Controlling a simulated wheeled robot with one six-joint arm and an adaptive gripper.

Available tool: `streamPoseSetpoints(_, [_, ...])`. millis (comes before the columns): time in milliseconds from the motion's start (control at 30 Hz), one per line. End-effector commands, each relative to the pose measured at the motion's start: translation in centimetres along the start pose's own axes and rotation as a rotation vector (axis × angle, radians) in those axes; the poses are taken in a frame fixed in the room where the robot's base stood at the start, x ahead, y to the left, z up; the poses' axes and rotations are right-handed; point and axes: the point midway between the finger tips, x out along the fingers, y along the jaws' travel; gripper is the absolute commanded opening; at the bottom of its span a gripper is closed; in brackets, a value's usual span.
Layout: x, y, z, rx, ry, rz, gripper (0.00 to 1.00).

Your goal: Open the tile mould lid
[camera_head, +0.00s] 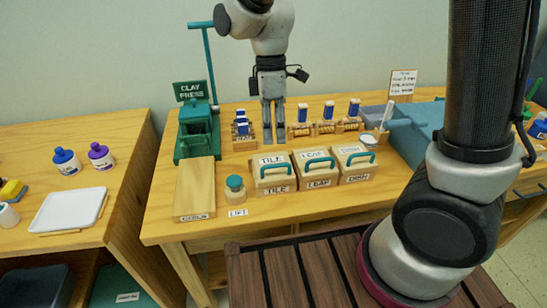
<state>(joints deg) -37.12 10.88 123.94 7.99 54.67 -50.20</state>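The tile mould (276,184) is a wooden box on the table, the leftmost of three alike. Its lid (271,159) is marked TILE, carries a teal bar handle (275,170) and lies down on the box. My gripper (272,143) points straight down behind the tile mould, apart from the handle. Its two fingers look close together with nothing visible between them; from this angle I cannot tell whether they are shut.
The LEAF (318,182) and DISH (357,176) moulds stand to the right. A teal knob (235,186), a wooden board (195,188) and a green clay press (196,130) are left. Small wooden racks with blue-and-white items (302,115) stand behind. Some tabletop in front is clear.

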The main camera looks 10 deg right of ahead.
Motion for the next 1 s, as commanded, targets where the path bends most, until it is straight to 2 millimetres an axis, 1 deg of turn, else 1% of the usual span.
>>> streamPoseSetpoints(100, [0.1,0.0,-0.1,-0.104,0.004,-0.001,0.32])
streamPoseSetpoints(233, [0.8,0.0,0.0,-0.148,0.004,-0.001,0.32])
streamPoseSetpoints(500, [5.2,-0.1,0.0,-0.147,0.002,-0.002,0.32])
streamPoseSetpoints(600, [6.6,-0.1,0.0,-0.147,0.002,-0.003,0.32])
streamPoseSetpoints(700, [7.4,0.0,0.0,-0.146,0.004,0.0,0.32])
streamPoseSetpoints(800, [7.8,0.0,0.0,-0.146,0.004,0.0,0.32])
streamPoseSetpoints(1000, [7.8,0.0,0.0,-0.146,0.004,0.001,0.32])
